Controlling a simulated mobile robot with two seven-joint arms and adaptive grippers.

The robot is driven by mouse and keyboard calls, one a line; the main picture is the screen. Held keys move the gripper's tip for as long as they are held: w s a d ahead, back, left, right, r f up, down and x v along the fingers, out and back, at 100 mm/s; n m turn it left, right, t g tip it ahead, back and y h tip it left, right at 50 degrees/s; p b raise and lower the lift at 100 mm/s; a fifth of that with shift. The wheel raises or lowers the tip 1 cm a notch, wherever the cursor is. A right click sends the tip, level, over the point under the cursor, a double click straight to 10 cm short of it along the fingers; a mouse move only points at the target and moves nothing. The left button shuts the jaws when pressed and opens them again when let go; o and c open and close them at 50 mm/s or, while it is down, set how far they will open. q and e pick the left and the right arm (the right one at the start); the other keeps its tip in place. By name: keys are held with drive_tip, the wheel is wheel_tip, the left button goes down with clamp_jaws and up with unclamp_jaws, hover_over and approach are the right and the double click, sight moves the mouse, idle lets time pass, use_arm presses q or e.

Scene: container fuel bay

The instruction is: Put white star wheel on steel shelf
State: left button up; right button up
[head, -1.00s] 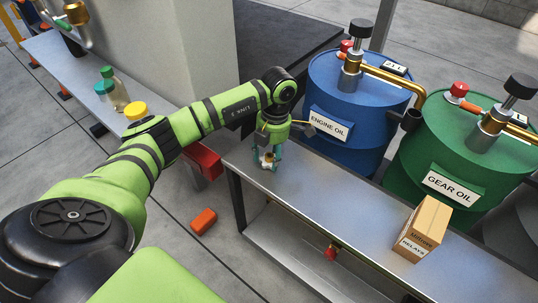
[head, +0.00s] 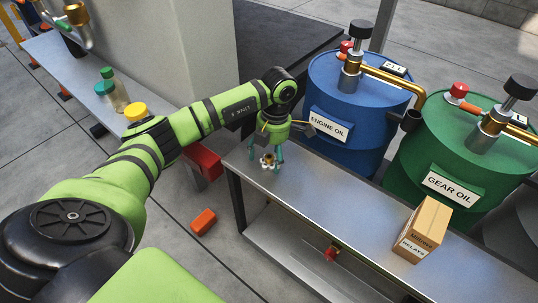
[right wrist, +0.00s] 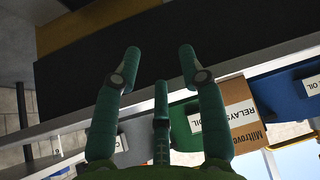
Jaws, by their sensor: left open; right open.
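The white star wheel (head: 267,162), small with a brownish centre, rests on the steel shelf (head: 330,200) near its left end in the head view. My left gripper (head: 266,154) points down over the wheel. Its teal fingers are spread on both sides of the wheel, apart from it as far as I can see. My right gripper (right wrist: 156,66) is open and empty in the right wrist view, away from the wheel.
A cardboard relay box (head: 424,229) stands on the shelf to the right. The blue engine oil drum (head: 350,105) and green gear oil drum (head: 450,140) stand behind it. The shelf between wheel and box is clear. An orange block (head: 203,221) lies on the floor.

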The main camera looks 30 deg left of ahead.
use_arm(q)
drive_tip(key=r, duration=0.2)
drive_tip(key=r+p, duration=0.1)
drive_tip(key=r, duration=0.3)
drive_tip(key=shift+w+d+r, duration=0.15)
drive_tip(key=shift+w+r, duration=0.25)
drive_tip(key=shift+w+d+r+p, duration=0.1)
drive_tip(key=shift+r+p, duration=0.2)
drive_tip(key=shift+r, duration=0.95)
drive_tip(key=shift+w+d+r+p, duration=0.1)
drive_tip(key=shift+r+p, duration=0.2)
drive_tip(key=shift+r, duration=0.95)
use_arm(e)
drive_tip(key=s+d+f+g, duration=0.2)
drive_tip(key=s+f+g, duration=0.2)
drive_tip(key=s+f, duration=0.1)
drive_tip(key=shift+s+f+h, duration=0.3)
drive_tip(key=shift+f+h, duration=0.1)
drive_tip(key=shift+f, duration=0.05)
